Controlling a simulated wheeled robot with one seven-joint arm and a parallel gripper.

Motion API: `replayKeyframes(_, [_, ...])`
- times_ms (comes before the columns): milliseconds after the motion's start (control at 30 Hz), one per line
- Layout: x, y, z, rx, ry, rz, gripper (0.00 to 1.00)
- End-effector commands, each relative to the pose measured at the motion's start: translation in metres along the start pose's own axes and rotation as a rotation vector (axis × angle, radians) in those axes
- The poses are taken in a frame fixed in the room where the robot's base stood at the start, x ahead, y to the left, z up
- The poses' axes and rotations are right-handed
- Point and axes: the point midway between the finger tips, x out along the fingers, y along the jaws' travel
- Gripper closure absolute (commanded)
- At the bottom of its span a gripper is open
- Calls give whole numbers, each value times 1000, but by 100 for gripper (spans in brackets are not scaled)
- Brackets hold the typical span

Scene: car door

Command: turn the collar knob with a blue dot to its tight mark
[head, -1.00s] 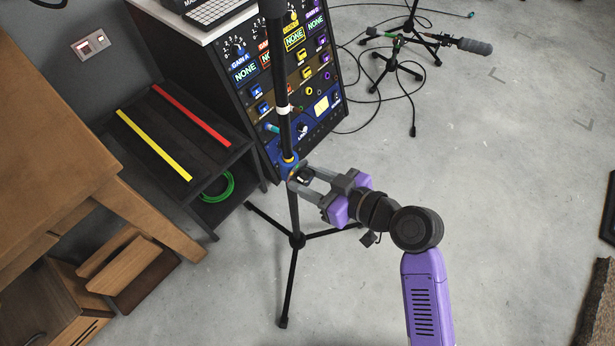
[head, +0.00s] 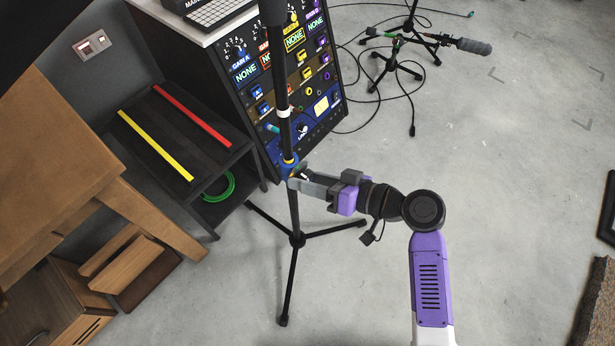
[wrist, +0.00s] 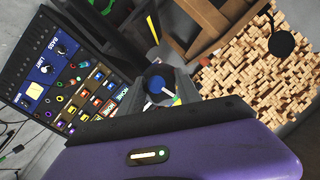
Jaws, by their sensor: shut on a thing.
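The collar knob with its blue dot (wrist: 157,84) shows in the middle of the wrist view, dark around the dot, with a white line beside it. My gripper (wrist: 160,98) is shut on the knob, its fingers on either side. In the head view my gripper (head: 297,181) reaches in from the right at the blue collar (head: 288,165) on the black stand pole (head: 285,125). The fingers hide the knob in the head view. I cannot make out the tight mark or where the knob points relative to it.
The stand's tripod legs (head: 290,275) spread on the floor below. A rack panel of knobs (head: 295,75) stands behind the pole. A black shelf (head: 165,115) with yellow and red strips and a wooden bench (head: 60,150) are at the left. The floor at the right is mostly clear.

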Motion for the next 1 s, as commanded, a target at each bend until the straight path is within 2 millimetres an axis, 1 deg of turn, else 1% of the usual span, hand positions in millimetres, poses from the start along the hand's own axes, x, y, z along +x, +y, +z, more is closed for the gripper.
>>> replayKeyframes(200, [0,1,-1,116,3,-47,100])
replayKeyframes(400, [0,0,-1,177,2,-73,100])
replayKeyframes(933, [0,0,-2,199,4,-82,100])
replayKeyframes(967, [0,0,-2,199,4,-82,56])
replayKeyframes(1000, [0,0,-2,199,4,-82,48])
